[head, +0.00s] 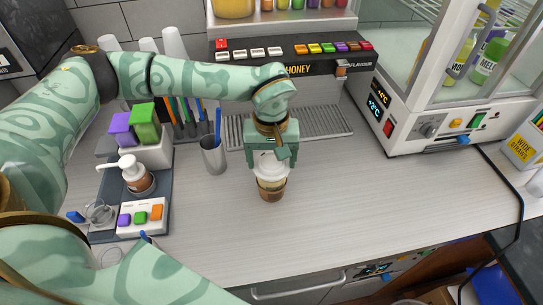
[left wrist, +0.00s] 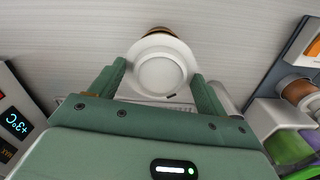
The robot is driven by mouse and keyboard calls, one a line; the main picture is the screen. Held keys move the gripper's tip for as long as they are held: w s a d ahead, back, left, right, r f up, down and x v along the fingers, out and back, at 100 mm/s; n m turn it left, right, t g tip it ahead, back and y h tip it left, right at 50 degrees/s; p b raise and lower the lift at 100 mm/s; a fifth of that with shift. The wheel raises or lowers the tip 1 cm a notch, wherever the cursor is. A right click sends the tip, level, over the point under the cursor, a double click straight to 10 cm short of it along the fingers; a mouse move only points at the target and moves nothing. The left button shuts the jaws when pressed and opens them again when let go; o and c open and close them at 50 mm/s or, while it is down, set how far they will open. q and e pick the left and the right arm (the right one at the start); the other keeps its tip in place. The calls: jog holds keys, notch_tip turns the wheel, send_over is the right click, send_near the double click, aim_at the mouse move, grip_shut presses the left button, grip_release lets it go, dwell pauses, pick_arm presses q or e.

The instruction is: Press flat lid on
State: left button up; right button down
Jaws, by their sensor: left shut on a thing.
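My left gripper (head: 271,160) points down over the counter, its fingers closed on the sides of a white flat lid (head: 270,167). The lid is a round white disc between the fingertips in the left wrist view (left wrist: 160,74). A cup (head: 271,190) with brown contents stands upright on the counter directly under the lid. A brown edge of the cup (left wrist: 158,31) shows beyond the lid in the left wrist view. The lid lies over the cup's top, but I cannot tell whether it is fully seated. My right gripper is not in view.
A metal cup with a blue straw (head: 213,156) stands left of the gripper. The counter right of the cup is clear.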

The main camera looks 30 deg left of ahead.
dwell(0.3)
pick_arm(q)
jog(key=o, duration=1)
jog(key=shift+r+p, duration=3.05)
jog(key=shift+r, duration=0.5)
grip_shut()
